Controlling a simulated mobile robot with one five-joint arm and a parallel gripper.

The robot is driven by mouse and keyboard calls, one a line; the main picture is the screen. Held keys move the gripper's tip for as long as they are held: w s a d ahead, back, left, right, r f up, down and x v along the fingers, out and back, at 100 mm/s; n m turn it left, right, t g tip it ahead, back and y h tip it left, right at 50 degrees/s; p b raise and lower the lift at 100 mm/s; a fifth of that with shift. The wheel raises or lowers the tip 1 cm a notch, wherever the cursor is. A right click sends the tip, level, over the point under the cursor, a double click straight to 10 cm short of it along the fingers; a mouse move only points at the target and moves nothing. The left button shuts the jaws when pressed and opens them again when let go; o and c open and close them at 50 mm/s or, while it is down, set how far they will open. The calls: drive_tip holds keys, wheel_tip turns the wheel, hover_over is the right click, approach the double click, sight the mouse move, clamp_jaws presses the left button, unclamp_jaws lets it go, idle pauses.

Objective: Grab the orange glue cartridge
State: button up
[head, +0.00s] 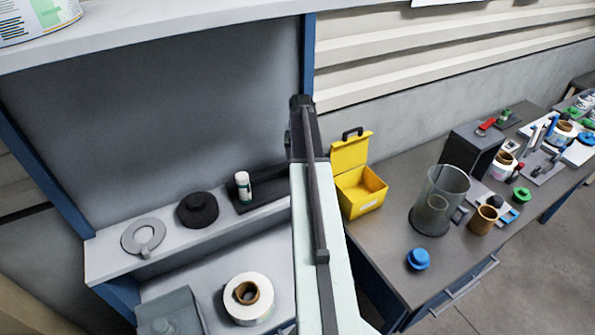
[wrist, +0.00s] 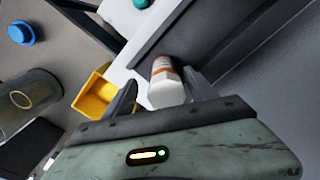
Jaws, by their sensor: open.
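The orange glue cartridge (wrist: 162,80) shows in the wrist view as a white bottle with an orange-brown label, its pale end toward the camera. My gripper (wrist: 160,77) is open, with one finger on either side of the cartridge; I cannot tell whether either finger touches it. In the head view my arm hides the fingers and this cartridge. A white cartridge with a green label (head: 243,187) stands on the dark holder on the shelf, left of my arm. Its end seems to show at the top of the wrist view.
An open yellow box (head: 362,192) stands just right of my arm. A clear cylinder (head: 437,200) and a blue knob (head: 418,259) are on the right bench. A label reel (head: 248,298) lies below.

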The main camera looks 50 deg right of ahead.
drive_tip(key=f+b, duration=0.5)
drive_tip(key=shift+w+a+f, duration=0.15)
drive_tip(key=shift+w, duration=0.25)
drive_tip(key=shift+r, duration=0.2)
clamp_jaws()
drive_tip(key=shift+p, duration=0.3)
